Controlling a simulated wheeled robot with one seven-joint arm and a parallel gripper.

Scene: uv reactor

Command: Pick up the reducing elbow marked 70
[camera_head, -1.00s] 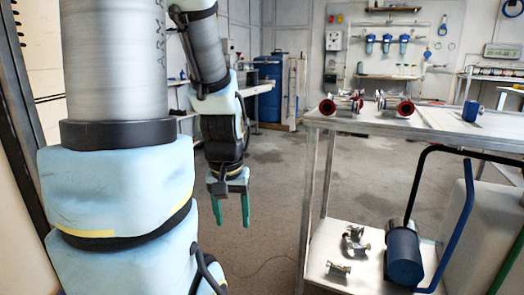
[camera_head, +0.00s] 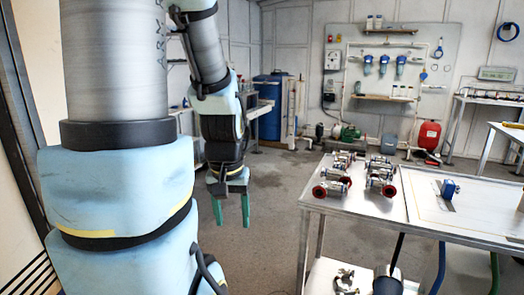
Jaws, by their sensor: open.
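My gripper (camera_head: 231,212) hangs open and empty over the floor, left of the steel table, with its two green fingers pointing down. Several metal pipe fittings with red ends lie on the tabletop, among them one at the front left (camera_head: 331,188) and one to its right (camera_head: 381,184). More metal fittings (camera_head: 346,279) lie on the lower shelf, partly cut off by the bottom edge of the picture. No marking 70 can be read, and I cannot tell which fitting is the reducing elbow.
The steel table (camera_head: 360,208) stands at the right. A blue part (camera_head: 449,188) stands on its right section. A dark blue cylinder (camera_head: 388,284) is below. A blue barrel (camera_head: 270,90) and a red tank (camera_head: 428,135) are at the back. The floor between is clear.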

